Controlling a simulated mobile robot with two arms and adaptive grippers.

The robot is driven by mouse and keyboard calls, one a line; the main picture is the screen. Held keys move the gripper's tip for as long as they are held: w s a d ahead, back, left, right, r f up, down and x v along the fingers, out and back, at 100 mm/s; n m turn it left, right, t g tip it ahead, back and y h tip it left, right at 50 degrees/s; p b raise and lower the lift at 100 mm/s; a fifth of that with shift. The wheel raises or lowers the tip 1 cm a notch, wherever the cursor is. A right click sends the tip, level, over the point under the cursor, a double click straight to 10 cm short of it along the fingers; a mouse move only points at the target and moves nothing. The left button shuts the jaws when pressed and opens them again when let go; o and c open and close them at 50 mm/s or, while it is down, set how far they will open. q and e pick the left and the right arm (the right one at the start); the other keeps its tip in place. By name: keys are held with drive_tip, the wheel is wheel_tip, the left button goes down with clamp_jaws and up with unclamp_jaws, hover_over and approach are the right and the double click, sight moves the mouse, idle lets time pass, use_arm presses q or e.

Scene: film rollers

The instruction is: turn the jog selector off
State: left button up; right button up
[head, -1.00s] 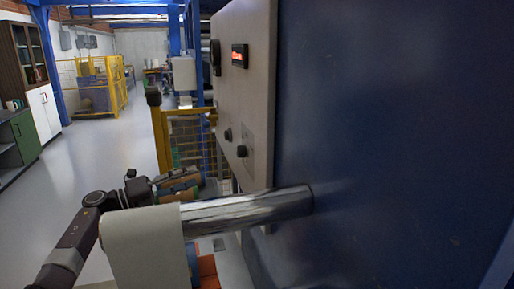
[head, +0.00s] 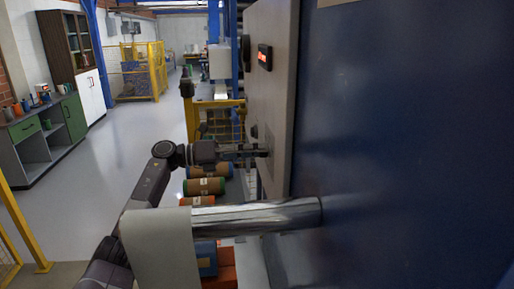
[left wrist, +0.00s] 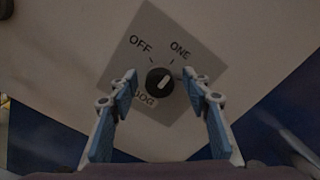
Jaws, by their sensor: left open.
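OFF is at the upper left, ONE at the upper right, and JOG at the lower left, partly covered by a finger. My left gripper (left wrist: 162,84) is open, its blue-padded fingers on either side of the knob with gaps visible. In the head view my left gripper (head: 262,150) reaches the pale panel (head: 268,95) from the left. The knob is hidden there by the gripper. My right gripper is not in view.
A shiny metal roller (head: 265,215) with a white sheet (head: 160,245) sticks out of the blue machine wall (head: 410,140) below my left arm. Another black knob (head: 254,131) and a red-lit display (head: 264,57) are on the panel. Colored rolls (head: 205,186) lie below.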

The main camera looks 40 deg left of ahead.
use_arm(q)
drive_tip(key=shift+a, duration=0.1)
drive_tip(key=c, duration=1.2)
drive_tip(key=shift+o, duration=0.2)
drive_tip(key=shift+f, duration=0.1)
drive_tip(key=shift+n, duration=0.3)
drive_tip(key=shift+f+n+p, duration=0.15)
drive_tip(key=shift+n+p, duration=0.85)
drive_tip(key=shift+n, duration=4.6)
